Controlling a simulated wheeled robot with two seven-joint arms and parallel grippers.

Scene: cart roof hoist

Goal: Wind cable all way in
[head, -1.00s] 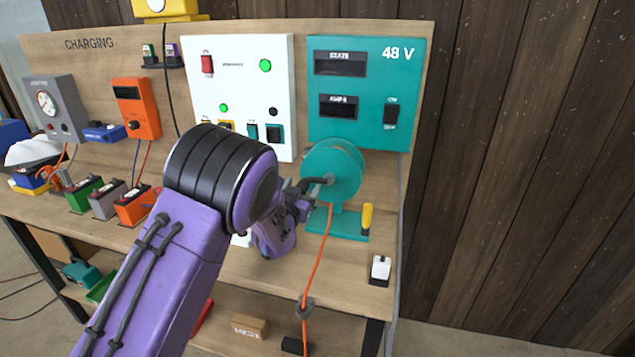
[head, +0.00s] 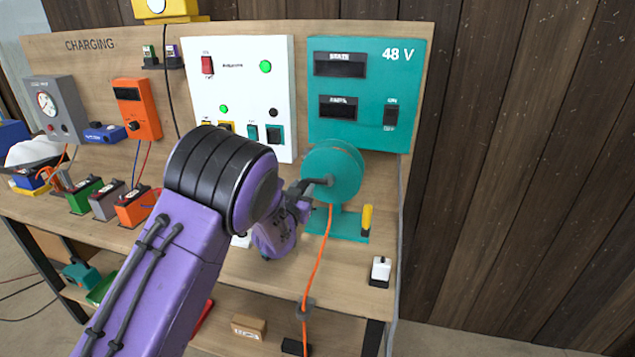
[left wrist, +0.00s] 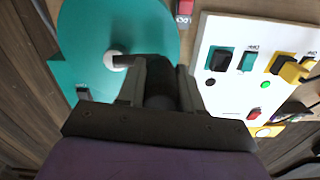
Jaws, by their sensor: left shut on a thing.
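A teal cable reel (head: 334,170) stands on a teal base at the right end of the bench. Its round side also fills the upper left of the left wrist view (left wrist: 80,45). My left gripper (head: 302,190) is at the reel's near side, shut on the dark crank handle. In the left wrist view the handle (left wrist: 160,75) sits between the fingers (left wrist: 158,90). A yellow-handled lever (head: 367,217) stands on the reel's base. My right gripper is not in view.
A white panel (head: 240,85) and a teal 48 V panel (head: 368,85) are mounted behind the reel. Several batteries (head: 135,207) stand at the left. A small white-topped switch (head: 380,270) lies near the bench's right front.

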